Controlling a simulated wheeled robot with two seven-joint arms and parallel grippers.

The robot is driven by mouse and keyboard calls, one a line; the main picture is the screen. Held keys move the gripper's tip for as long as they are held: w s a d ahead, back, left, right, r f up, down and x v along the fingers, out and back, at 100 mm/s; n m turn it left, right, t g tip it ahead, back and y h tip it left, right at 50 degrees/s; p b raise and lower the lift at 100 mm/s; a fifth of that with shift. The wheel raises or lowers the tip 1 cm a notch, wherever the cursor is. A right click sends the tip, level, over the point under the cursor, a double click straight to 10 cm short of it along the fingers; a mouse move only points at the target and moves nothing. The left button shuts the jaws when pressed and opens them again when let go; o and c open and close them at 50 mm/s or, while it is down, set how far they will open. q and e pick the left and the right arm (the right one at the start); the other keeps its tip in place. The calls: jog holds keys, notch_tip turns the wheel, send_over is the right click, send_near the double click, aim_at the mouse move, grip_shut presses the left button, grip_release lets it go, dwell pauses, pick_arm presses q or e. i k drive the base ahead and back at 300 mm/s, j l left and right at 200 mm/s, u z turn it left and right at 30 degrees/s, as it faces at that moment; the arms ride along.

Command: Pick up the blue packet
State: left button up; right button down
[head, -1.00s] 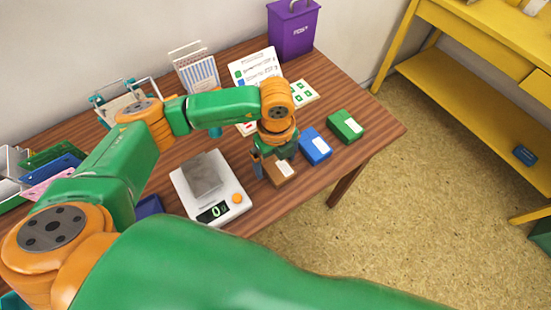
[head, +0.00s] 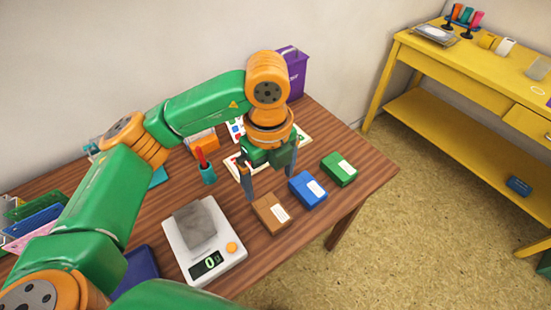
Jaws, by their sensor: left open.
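The blue packet (head: 306,190) with a white label lies on the wooden table, between a brown packet (head: 270,213) and a green packet (head: 339,169). My left gripper (head: 270,186) is open and points down, above and behind the brown and blue packets. One finger shows near the brown packet's back edge and the other near the blue packet's back edge. Nothing shows between the fingers. My right gripper is not in view.
A scale (head: 207,238) with a grey block (head: 194,225) stands left of the packets. A cup with a red item (head: 207,173) and a purple bin (head: 293,75) stand farther back. The table's right edge is close to the green packet.

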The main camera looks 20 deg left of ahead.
aim_at(308, 189)
jog(key=k+l, duration=0.2)
jog(key=k, duration=0.3)
jog(key=k+l, duration=0.2)
jog(key=k, duration=0.25)
